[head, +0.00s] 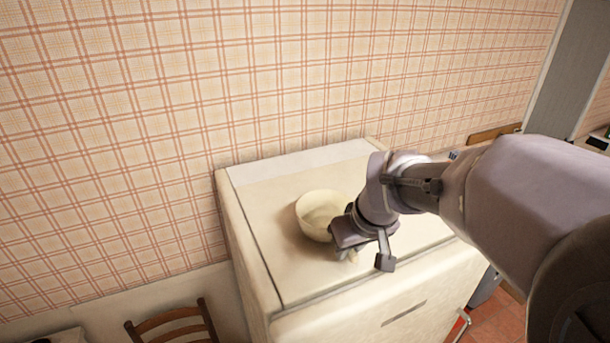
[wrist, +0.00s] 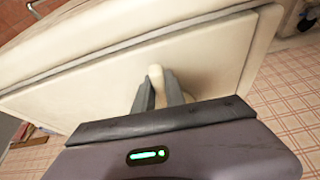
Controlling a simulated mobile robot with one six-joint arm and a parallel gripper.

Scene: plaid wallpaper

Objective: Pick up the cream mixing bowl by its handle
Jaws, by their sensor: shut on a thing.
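The cream mixing bowl (head: 313,222) is upright at the top of a cream cabinet, its right side partly hidden by my gripper (head: 352,250). I cannot tell whether the bowl rests on the top or is just above it. In the wrist view, the two grey fingers of my gripper (wrist: 158,86) are closed on a cream piece, the bowl's handle (wrist: 155,72).
The cream cabinet top (head: 278,187) is otherwise mostly clear, with a raised strip along its back against the plaid wall (head: 160,90). A wooden chair (head: 175,325) stands below at the left. The cabinet front has a handle (head: 404,313).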

